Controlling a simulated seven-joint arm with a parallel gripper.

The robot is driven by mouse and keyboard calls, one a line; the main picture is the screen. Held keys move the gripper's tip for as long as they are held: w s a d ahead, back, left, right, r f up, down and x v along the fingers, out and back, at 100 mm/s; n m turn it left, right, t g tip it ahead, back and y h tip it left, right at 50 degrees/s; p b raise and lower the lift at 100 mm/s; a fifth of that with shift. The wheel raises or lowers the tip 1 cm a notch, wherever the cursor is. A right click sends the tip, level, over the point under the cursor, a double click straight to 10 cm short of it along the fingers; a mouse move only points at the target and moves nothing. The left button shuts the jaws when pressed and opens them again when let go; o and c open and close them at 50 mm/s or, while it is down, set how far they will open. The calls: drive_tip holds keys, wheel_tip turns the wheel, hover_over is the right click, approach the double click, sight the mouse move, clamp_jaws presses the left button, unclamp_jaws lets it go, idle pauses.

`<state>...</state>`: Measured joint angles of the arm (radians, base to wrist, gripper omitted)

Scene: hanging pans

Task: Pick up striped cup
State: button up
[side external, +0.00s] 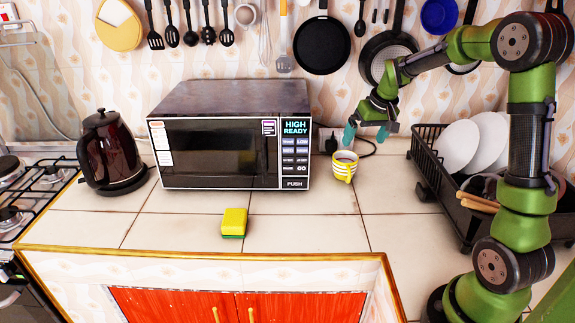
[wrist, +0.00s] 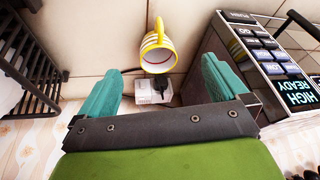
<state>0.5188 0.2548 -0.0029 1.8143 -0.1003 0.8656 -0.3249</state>
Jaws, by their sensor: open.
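The striped cup (side external: 344,166) is yellow and white and stands upright on the tiled counter, just right of the microwave, with its handle toward the front. My gripper (side external: 366,132) is above the cup and slightly to its right, with teal fingers apart and nothing between them. In the wrist view the cup (wrist: 156,50) shows beyond and between the open fingertips of my gripper (wrist: 156,85). Its handle points to the top of that view. The fingers do not appear to touch it.
The microwave (side external: 228,135) stands close to the cup's left. A black dish rack (side external: 425,165) with white plates is to the right. A socket with a plug and cable (side external: 328,140) is behind the cup. A sponge (side external: 234,222) lies in front; the counter around it is clear.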

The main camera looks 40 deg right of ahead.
drive_tip(key=w+d+r+n, duration=0.1)
drive_tip(key=w+d, duration=0.2)
hover_over(345, 169)
drive_tip(key=d, duration=0.2)
wheel_tip(345, 169, down, 10)
drive_tip(key=shift+n+h, duration=0.3)
drive_tip(key=shift+x, duration=3.1)
drive_tip(key=shift+w+d+r, duration=0.1)
drive_tip(key=c, duration=0.9)
